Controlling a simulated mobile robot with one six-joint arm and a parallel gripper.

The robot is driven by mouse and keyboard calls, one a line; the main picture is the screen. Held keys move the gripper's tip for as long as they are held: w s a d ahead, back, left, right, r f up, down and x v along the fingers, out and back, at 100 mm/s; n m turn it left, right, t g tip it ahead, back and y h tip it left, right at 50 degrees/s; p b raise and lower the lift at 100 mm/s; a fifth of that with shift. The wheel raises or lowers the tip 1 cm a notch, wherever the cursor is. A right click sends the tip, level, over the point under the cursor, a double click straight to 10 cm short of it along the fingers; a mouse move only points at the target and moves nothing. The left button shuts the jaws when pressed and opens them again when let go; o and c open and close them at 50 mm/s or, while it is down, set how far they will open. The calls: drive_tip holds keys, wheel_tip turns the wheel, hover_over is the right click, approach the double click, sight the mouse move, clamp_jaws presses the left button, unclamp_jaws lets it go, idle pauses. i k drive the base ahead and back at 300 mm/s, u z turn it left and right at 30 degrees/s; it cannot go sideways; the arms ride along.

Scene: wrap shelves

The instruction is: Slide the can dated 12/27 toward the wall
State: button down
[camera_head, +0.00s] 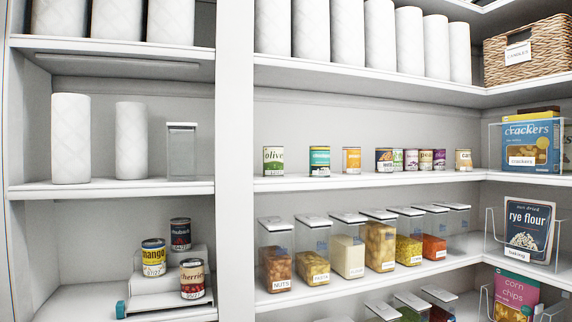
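Three cans are on a white stepped stand (152,303) on the lower left shelf. The yellow mango can (152,256) is on the left. A dark can with a red band (180,234) stands higher and further back. The cherries can (192,279) is at the front right. Each seems to have a small white label low on its side, too small to read, so I cannot tell which is dated 12/27. My gripper is not in view.
A small teal piece (121,309) is at the stand's front left corner. A white upright post (234,160) separates this bay from the right shelves, which hold a row of cans (320,161) and clear containers (313,262). The lower left shelf is bare left of the stand.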

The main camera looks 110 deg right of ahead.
sight(273, 156)
drive_tip(key=u, duration=0.05)
drive_tip(key=k, duration=1)
drive_tip(key=z, duration=0.3)
drive_tip(key=i, duration=1.45)
drive_tip(key=z, duration=0.8)
